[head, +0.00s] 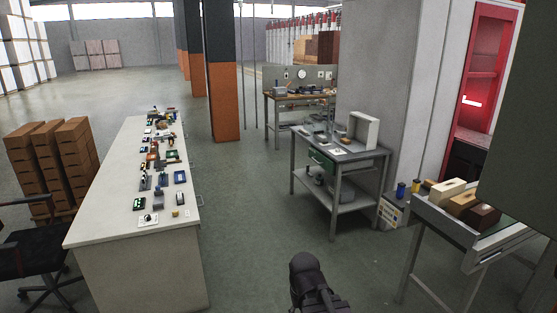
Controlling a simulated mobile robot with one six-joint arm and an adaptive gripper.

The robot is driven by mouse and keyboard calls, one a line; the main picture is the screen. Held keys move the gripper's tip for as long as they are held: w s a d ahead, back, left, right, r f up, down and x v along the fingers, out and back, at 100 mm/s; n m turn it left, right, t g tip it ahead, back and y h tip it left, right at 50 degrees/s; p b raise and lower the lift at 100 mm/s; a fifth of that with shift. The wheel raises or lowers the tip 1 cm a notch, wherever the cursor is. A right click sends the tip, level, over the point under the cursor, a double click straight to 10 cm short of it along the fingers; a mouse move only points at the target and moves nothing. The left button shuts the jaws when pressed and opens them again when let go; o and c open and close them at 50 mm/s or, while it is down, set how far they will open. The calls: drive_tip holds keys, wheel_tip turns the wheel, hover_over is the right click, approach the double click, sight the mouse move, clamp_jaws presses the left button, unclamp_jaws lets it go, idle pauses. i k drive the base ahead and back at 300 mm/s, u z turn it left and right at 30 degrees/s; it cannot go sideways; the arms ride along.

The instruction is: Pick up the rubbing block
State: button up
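I cannot single out the rubbing block for certain. On the bench at the right (425,207) lie a pale cream block (447,191), a tan block (463,201) and a dark brown block (484,215), close together. Several small items, too small to identify, lie on the long pale table (110,187) at the left. A dark part of my arm (315,285) rises at the bottom middle, far from these blocks in the picture. The fingers of my gripper do not show.
A grey two-level workbench (340,157) with an open white box (363,131) stands mid-right. An orange and black column (222,100) stands behind. The floor between the tables is clear.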

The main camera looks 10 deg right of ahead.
sight(427, 183)
drive_tip(key=i, duration=2.3)
drive_tip(key=z, duration=2.75)
drive_tip(key=i, duration=0.15)
drive_tip(key=u, duration=0.95)
